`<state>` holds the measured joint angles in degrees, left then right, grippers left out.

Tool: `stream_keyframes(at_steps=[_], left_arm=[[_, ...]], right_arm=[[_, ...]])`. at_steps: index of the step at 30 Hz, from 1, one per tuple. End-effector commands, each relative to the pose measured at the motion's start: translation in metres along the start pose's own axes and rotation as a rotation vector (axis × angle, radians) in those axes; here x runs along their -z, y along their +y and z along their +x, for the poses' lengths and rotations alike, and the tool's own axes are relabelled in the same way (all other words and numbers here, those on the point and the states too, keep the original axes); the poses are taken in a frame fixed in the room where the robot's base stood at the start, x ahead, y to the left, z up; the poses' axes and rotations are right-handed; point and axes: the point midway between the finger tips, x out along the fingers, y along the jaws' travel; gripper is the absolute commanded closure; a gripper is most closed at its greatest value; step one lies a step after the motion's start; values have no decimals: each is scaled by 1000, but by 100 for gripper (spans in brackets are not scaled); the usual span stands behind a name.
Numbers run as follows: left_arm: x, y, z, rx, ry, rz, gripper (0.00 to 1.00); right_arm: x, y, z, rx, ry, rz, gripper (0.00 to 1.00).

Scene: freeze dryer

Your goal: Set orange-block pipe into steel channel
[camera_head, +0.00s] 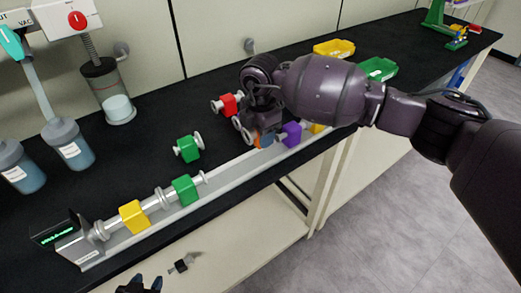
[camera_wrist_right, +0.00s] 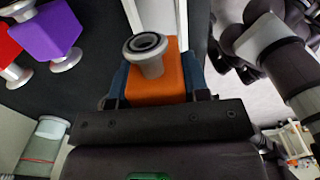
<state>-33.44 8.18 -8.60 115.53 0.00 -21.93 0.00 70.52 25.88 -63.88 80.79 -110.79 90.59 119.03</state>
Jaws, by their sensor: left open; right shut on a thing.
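My right gripper (camera_head: 264,138) is shut on the orange-block pipe, near the right part of the steel channel (camera_head: 225,176). In the right wrist view the orange block (camera_wrist_right: 158,84) sits between the fingers, with its flanged pipe end (camera_wrist_right: 147,55) facing the camera. The head view mostly hides it behind the gripper, so I cannot tell whether it touches the channel. A yellow-block pipe (camera_head: 133,217) and a green-block pipe (camera_head: 185,190) lie in line in the channel. My left gripper (camera_head: 140,286) is open and only partly visible at the bottom edge.
Another green-block pipe (camera_head: 189,148) and a red-block pipe (camera_head: 229,104) lie on the black bench behind the channel. A purple block (camera_head: 291,134) is just right of my right gripper. Flasks (camera_head: 68,143) stand at left; yellow (camera_head: 334,49) and green trays (camera_head: 377,69) stand behind.

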Motion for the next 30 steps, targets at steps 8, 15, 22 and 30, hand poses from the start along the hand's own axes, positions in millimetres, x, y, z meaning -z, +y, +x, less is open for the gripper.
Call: stream_keyframes(at_steps=[8, 15, 22, 30], left_arm=[[-4, 0, 0, 0, -4, 1, 57], [-6, 1, 2, -2, -5, 3, 57], [-2, 1, 3, -2, 2, 4, 57], [-4, 1, 3, -2, -2, 4, 57]], right_arm=[[0, 0, 23, 1, 1, 0, 88], [0, 0, 58, 1, 2, 0, 88], [0, 0, 58, -2, 0, 0, 88], [0, 0, 61, -1, 0, 0, 47]])
